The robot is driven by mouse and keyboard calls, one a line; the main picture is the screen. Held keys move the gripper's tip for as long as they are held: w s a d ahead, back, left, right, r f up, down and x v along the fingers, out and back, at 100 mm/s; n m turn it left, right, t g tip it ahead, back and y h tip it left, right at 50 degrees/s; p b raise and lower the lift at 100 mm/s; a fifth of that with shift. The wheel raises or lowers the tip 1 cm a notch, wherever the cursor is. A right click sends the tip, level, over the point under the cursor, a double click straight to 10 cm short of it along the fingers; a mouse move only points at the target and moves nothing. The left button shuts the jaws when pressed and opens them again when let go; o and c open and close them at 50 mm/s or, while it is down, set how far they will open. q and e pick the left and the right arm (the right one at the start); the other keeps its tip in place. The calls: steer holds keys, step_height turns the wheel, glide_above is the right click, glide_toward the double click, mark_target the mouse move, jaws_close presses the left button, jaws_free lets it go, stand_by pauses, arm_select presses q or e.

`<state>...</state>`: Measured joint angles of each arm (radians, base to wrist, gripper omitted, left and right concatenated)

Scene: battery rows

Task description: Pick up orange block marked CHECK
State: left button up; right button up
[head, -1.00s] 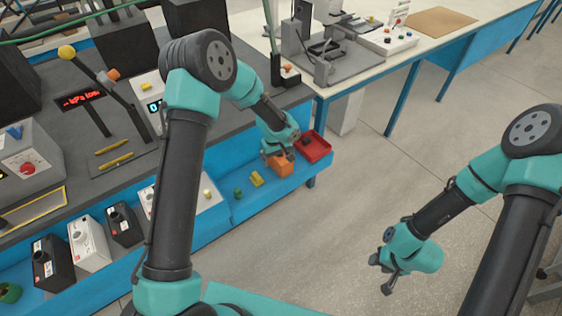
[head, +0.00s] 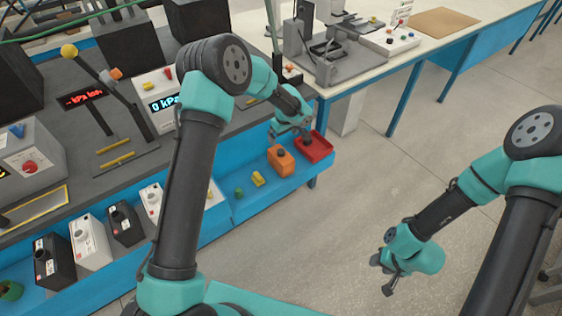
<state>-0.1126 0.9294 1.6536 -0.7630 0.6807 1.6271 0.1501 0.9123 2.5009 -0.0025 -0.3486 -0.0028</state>
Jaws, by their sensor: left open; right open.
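The orange block (head: 281,161) stands on the blue lower shelf, left of the red tray. A dark round spot shows on its top. The CHECK marking is too small to read. My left gripper (head: 302,136) is open and sits just above and behind the block, at the left side of the red tray (head: 318,151). Its fingertips are small and partly hidden, and I see nothing held. My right gripper (head: 383,276) is open and empty over the floor at the right, far from the block.
Left of the block on the blue shelf (head: 243,211) stand a yellow piece (head: 258,179) and a green piece (head: 239,192). Black and white battery boxes (head: 90,240) line the shelf further left. The grey bench (head: 130,150) rises behind. The floor in front is clear.

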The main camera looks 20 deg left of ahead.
mark_target(281, 151)
arm_select(q)
steer(key=f, duration=0.8)
steer(key=shift+w+a+f, duration=0.35)
steer(key=shift+a+f, duration=0.05)
steer(key=shift+w+a+f, duration=0.15)
steer(key=shift+f, duration=1.15)
steer(key=shift+w+a+f, duration=0.1)
steer(key=shift+f, duration=1.15)
steer(key=c, duration=1.3)
steer(key=shift+c, duration=0.2)
steer(key=shift+r, duration=0.1)
